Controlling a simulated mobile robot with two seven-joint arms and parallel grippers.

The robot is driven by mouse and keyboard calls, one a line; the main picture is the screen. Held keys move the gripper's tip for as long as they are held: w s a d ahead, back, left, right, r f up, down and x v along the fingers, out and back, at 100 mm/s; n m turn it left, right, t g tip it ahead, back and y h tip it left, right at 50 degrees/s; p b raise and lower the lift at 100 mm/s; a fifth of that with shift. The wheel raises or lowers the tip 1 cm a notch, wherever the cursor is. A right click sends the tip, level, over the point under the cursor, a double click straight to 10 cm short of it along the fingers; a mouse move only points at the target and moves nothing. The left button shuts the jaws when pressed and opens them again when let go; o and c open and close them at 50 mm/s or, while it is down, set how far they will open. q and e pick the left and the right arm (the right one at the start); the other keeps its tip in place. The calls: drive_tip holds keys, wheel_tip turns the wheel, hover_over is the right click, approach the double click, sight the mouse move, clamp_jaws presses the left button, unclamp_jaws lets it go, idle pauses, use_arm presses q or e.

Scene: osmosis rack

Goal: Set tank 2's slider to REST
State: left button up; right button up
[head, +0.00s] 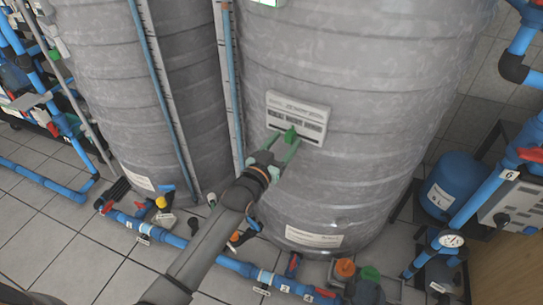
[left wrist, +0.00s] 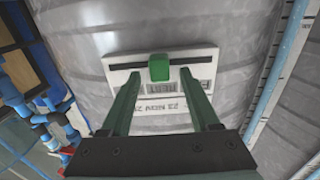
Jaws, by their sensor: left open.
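A pale slider panel (head: 299,112) is fixed to the front of the large grey ribbed tank (head: 365,75); I cannot read a tank number. Its green slider knob (head: 290,133) sits at a dark slot. In the left wrist view the panel (left wrist: 120,78) appears upside down, with the green knob (left wrist: 159,67) near mid-slot and blurred lettering. My left gripper (head: 286,142) is open in front of the panel. In the wrist view its fingertips (left wrist: 159,74) lie either side of the knob, with gaps on both sides. My right gripper is not in view.
A second grey tank (head: 115,70) stands to the left. Blue pipes (head: 170,237) with coloured valves run along the tiled floor. A blue vessel (head: 450,185) and a gauge (head: 451,240) stand at the right. Vertical blue tubes run between the tanks.

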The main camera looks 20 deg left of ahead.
use_arm(q)
drive_tip(key=s+a+p, duration=0.1)
drive_tip(key=s+a, duration=0.1)
drive_tip(key=s, duration=0.9)
drive_tip(key=shift+p, duration=0.4)
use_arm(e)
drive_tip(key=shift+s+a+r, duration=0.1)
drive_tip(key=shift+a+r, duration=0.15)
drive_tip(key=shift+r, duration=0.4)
use_arm(q)
drive_tip(key=s+d+f+g, duration=0.2)
drive_tip(key=s+f+g, duration=0.2)
drive_tip(key=s+f, duration=0.55)
drive_tip(key=s+d+f+g, duration=0.2)
drive_tip(key=s+f+g, duration=0.3)
drive_tip(key=s+f, duration=0.45)
drive_tip(key=s+a+r+y+p, duration=0.1)
drive_tip(key=s+a+r+p, duration=0.1)
drive_tip(key=r+p, duration=1.1)
drive_tip(key=shift+s+a+r+t+p, duration=0.2)
drive_tip(key=shift+a+t+p, duration=0.25)
drive_tip(key=shift+p, duration=0.5)
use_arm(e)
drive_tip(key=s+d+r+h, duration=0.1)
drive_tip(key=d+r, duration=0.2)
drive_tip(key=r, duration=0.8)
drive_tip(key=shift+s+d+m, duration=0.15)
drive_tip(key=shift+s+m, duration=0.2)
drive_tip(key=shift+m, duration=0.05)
